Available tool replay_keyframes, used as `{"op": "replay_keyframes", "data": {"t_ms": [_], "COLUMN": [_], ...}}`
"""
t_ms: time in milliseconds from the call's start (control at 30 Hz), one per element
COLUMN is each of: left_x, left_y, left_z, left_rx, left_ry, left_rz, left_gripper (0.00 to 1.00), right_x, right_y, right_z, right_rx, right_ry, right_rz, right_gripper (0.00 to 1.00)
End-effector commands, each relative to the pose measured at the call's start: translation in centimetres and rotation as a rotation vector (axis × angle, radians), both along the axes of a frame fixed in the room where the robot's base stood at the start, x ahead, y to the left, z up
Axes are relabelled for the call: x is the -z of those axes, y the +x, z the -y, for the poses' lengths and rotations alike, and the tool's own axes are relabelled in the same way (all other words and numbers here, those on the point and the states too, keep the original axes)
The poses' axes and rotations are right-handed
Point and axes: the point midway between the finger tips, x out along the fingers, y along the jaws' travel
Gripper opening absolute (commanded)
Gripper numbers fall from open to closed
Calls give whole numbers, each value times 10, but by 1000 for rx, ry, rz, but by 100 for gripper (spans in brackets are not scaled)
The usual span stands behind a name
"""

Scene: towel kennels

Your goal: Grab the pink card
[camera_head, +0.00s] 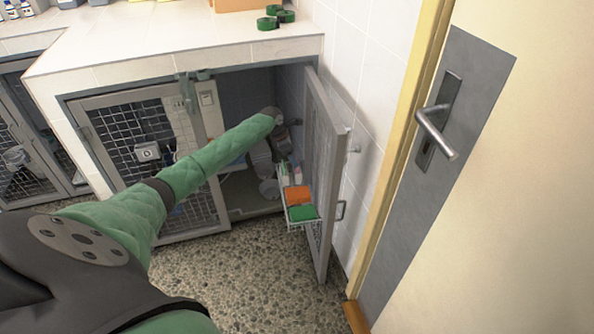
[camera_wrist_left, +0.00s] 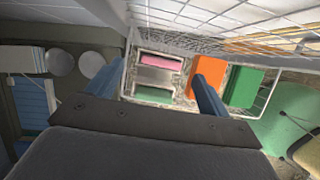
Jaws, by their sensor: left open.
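The pink card (camera_wrist_left: 162,62) shows in the left wrist view as a pink strip at the far end of a compartment in a white wire basket (camera_wrist_left: 131,72). A grey item and a green item lie in line with it. My left gripper (camera_wrist_left: 158,76) is open and empty, its two blue fingers on either side of the card's line of sight; I see no contact. In the head view my left gripper (camera_head: 275,118) is inside the opening of the kennel, above the basket. The card is too small to make out surely there. My right gripper is not in view.
The basket hangs on the open mesh door (camera_head: 328,150) and also holds an orange block (camera_head: 297,195) and a green block (camera_head: 302,213). The kennel's door frame and tiled wall (camera_head: 365,70) are close on the right.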

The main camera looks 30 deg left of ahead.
Motion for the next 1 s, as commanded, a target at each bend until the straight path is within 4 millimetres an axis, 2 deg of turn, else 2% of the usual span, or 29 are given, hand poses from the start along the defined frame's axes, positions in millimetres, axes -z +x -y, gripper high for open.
{"op": "replay_keyframes", "data": {"t_ms": [233, 500, 567, 800, 1000], "left_x": [31, 36, 36, 36, 36], "left_y": [7, 7, 7, 7, 7], "left_z": [10, 12, 12, 12, 12], "left_rx": [-1, 0, 0, 0, 0], "left_ry": [0, 0, 0, 0, 0], "left_rz": [0, 0, 0, 0, 0], "left_gripper": [80, 80, 70, 23, 21], "right_x": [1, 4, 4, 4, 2], "right_y": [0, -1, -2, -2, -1], "right_z": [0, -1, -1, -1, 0], "right_rx": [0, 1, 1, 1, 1], "right_ry": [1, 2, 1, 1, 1], "right_rz": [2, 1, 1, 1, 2], "right_gripper": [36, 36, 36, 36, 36]}}
